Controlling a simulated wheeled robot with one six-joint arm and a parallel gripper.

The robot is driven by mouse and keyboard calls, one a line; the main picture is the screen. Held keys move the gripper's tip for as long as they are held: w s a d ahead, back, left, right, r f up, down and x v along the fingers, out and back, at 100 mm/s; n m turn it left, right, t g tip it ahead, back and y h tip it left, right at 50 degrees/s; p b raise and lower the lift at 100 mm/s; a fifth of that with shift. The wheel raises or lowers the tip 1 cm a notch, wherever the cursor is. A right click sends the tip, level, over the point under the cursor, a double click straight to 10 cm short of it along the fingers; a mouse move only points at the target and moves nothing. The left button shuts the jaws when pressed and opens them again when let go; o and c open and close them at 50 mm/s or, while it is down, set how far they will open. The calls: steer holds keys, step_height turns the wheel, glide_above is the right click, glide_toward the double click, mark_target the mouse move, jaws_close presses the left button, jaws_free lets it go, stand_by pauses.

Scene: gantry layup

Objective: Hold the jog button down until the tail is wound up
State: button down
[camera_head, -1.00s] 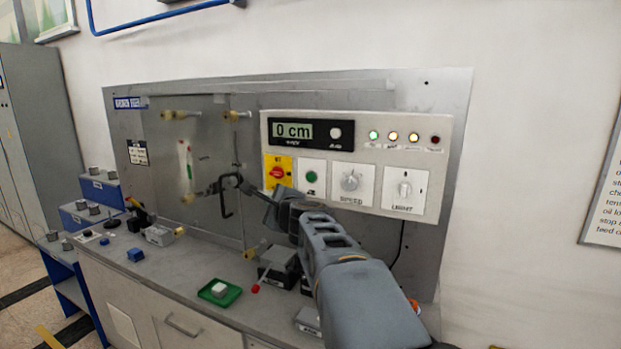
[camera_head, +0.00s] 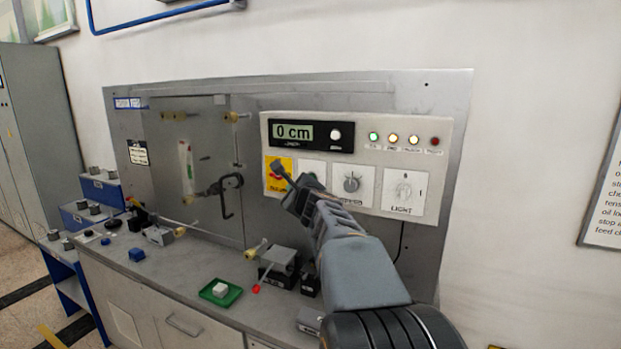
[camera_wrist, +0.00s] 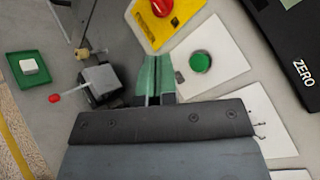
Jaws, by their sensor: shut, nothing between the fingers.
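A green round button (camera_wrist: 200,61) sits on a white plate in the wrist view, just right of my fingertips; its label is not readable, so I cannot tell whether it is the jog button. In the head view my arm hides it. My gripper (camera_head: 278,166) is shut and empty in front of the panel, beside the yellow plate with the red knob (camera_head: 275,180). Its fingers (camera_wrist: 155,75) show apart from the green button in the wrist view. The display (camera_head: 293,131) reads 0 cm. I cannot make out the tail.
Dials (camera_head: 351,184) and (camera_head: 403,189) sit right of my gripper. A black hooked handle (camera_head: 227,194) is on the clear door to its left. Below, the bench holds a grey block with a red-knobbed lever (camera_head: 256,288) and a green tray (camera_head: 207,295).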

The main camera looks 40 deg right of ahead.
steer(key=w+d+p, duration=0.2)
steer(key=w+d, duration=0.1)
steer(key=d, duration=0.2)
steer(key=shift+d, duration=0.3)
steer(key=shift+d, duration=0.15)
stand_by(2.0)
steer(key=shift+w+d, duration=0.15)
steer(key=shift+d, duration=0.1)
